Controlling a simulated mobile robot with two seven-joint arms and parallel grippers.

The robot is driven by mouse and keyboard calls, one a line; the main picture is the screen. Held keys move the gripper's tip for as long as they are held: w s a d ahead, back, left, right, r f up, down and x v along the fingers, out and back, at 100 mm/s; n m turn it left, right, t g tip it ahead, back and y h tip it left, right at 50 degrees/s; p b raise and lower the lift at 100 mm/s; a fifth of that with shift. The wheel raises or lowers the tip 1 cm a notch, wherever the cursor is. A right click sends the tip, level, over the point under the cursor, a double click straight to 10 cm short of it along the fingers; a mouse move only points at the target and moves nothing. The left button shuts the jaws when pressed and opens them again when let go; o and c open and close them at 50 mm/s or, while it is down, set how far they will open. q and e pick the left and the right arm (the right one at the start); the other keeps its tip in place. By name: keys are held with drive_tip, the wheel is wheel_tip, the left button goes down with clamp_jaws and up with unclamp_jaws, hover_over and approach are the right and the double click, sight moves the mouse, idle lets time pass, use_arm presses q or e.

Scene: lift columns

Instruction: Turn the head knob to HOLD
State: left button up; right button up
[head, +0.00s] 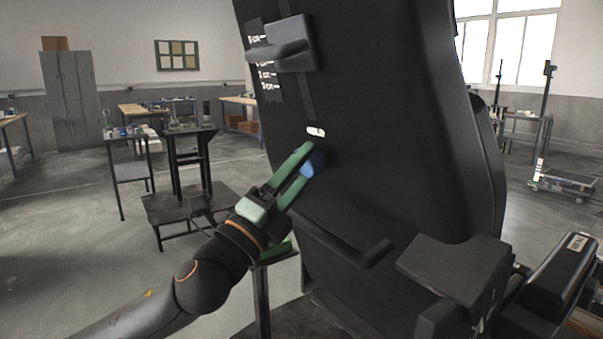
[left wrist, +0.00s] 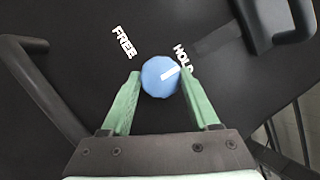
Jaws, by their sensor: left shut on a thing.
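The blue round head knob (left wrist: 158,78) is on the black panel, between the green fingers of my left gripper (left wrist: 160,84). In the head view the knob (head: 313,163) is partly hidden by the fingers of my left gripper (head: 310,160), which is shut on it. The knob's white mark points to the upper right in the wrist view, toward the white HOLD label (left wrist: 183,58). The HOLD label is partly covered at its lower end by a finger. The white FREE label (left wrist: 124,42) is to the upper left of the knob. My right gripper is not in view.
Black handles stick out from the panel above (head: 278,48) and below (head: 345,245) the knob; they flank my gripper in the wrist view. A black block-like part (head: 450,265) is at the lower right. Workbenches stand farther back on the left.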

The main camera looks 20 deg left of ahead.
use_arm(q)
drive_tip(key=shift+m, duration=0.3)
drive_tip(key=o, duration=1.4)
drive_tip(key=b+v, duration=0.4)
drive_tip(key=v, duration=0.8)
drive_tip(key=shift+s+a+f, duration=0.1)
drive_tip(key=shift+a+f, duration=0.05)
drive_tip(key=shift+f, duration=0.1)
